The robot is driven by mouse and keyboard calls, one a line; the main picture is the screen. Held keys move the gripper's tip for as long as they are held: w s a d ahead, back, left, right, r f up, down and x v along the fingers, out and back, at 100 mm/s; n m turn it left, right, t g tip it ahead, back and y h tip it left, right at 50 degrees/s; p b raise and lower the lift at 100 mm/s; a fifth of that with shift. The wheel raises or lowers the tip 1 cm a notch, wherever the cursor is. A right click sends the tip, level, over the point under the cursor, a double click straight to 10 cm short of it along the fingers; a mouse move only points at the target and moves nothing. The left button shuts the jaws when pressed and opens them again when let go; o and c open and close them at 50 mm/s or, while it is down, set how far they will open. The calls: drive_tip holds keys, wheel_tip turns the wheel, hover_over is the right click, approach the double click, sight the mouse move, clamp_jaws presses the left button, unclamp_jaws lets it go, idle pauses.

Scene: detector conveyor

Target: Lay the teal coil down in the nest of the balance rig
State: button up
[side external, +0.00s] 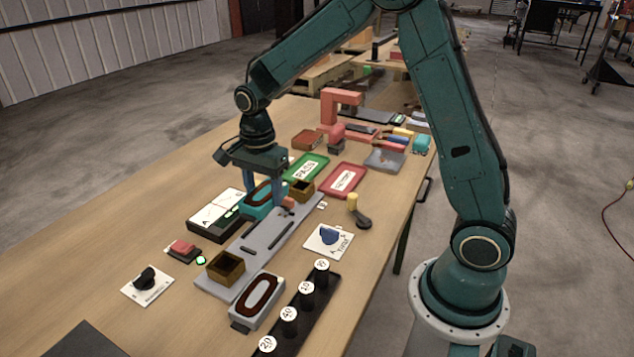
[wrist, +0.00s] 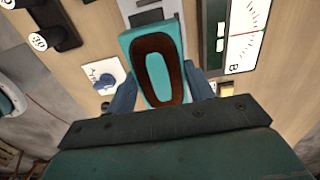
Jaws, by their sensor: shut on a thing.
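The teal coil is a teal block with a dark brown oval winding. In the wrist view the teal coil (wrist: 156,75) sits between my two blue fingers, winding facing the camera. In the side view the coil (side external: 253,213) is partly hidden by my gripper (side external: 265,192), which is shut on it. A long grey plate (side external: 268,240), apparently part of the balance rig, lies beside and below it. Open brown boxes stand near its two ends, a near one (side external: 225,267) and a far one (side external: 302,189). I cannot tell which part is the nest, or the coil's exact height.
A white-faced meter (side external: 214,212) stands close left of the coil. A grey coil (side external: 257,300) lies at the plate's near end, beside a black rack (side external: 305,308) of weights. A blue knob (side external: 329,236), red button (side external: 183,247), green tray (side external: 306,167) and red tray (side external: 343,180) are around.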

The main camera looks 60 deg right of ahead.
sight(268, 231)
drive_tip(key=shift+f, duration=3.95)
drive_tip(key=shift+f, duration=0.15)
drive_tip(key=o, duration=1.1)
drive_tip(key=shift+o, duration=0.2)
wheel_tip(268, 231, up, 12)
drive_tip(key=shift+r, duration=0.15)
